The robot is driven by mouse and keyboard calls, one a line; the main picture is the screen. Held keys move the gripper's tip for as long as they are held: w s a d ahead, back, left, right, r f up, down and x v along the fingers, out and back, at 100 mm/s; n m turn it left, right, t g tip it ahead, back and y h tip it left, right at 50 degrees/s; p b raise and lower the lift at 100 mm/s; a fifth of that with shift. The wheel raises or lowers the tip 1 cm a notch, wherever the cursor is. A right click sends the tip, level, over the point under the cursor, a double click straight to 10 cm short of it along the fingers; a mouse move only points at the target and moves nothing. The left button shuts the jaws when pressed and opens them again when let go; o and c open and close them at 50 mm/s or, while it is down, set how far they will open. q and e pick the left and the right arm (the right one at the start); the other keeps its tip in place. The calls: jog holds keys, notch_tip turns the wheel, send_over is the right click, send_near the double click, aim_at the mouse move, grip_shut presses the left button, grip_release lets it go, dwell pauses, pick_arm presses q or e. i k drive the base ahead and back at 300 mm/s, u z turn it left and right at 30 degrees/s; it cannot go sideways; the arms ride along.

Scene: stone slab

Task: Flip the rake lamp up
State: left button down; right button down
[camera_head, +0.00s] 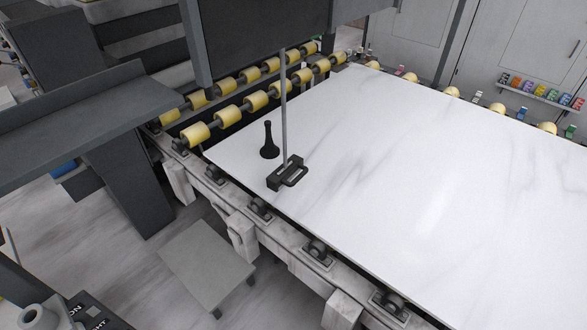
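No part is plainly recognisable as the rake lamp. A large dark box or panel (262,38) hangs at the top centre, its top cut off by the frame. A thin grey rod (284,105) runs down from it to a black block with a loop handle (288,174) at the slab's near left corner. The rod and handle may belong to the lamp; I cannot tell. The handle looks low, at or just above the slab. Neither of my grippers is in view.
A white veined slab (400,160) lies on a roller frame with yellow rollers (255,101). A black cone-shaped object (269,142) stands on it beside the handle. A grey step (207,262) is on the floor. A labelled control panel (90,314) shows at lower left.

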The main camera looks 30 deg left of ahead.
aim_at(280, 177)
jog(key=u, duration=0.35)
jog(key=i, duration=0.9)
jog(key=u, duration=0.35)
